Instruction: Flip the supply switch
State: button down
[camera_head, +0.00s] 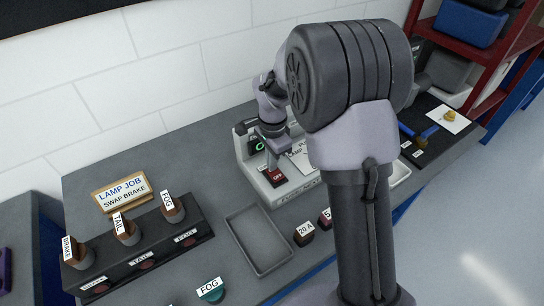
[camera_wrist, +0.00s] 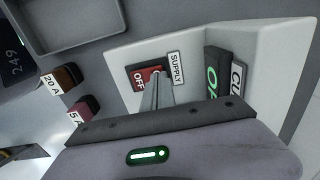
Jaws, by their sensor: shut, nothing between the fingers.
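The supply switch (camera_wrist: 138,78) is a red rocker in a dark frame, with OFF readable on its visible part, beside a SUPPLY label (camera_wrist: 177,68). In the head view the switch (camera_head: 278,179) sits on the front of a light grey fuse box (camera_head: 270,192). My gripper (camera_wrist: 157,77) is shut and empty, with its fingertips over the switch, hiding part of it. In the head view my gripper (camera_head: 273,168) points down at the switch. I cannot tell whether the tips touch it. A dark indicator with green lettering (camera_wrist: 212,80) stands beside it, partly cut off by my wrist.
An empty grey tray (camera_head: 258,240) lies left of the fuse box. Fuses marked 20 A (camera_head: 304,234) and 5 (camera_head: 325,218) stand in front. A lamp rack (camera_head: 145,250) and a LAMP JOB sign (camera_head: 122,192) are at left. My arm hides much of the right side.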

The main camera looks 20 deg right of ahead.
jog(key=shift+f, duration=0.25)
jog(key=shift+s, duration=0.15)
dwell(0.3)
jog(key=shift+s+d+r, duration=0.25)
jog(key=shift+s+r, duration=0.1)
jog(key=shift+s, duration=0.2)
jog(key=shift+w, duration=0.1)
notch_tip(320, 180, up, 14)
jog(key=w+p, duration=0.2)
jog(key=p, duration=0.3)
jog(key=shift+a+p, duration=0.3)
jog(key=shift+a, duration=0.05)
jog(key=shift+f, duration=0.1)
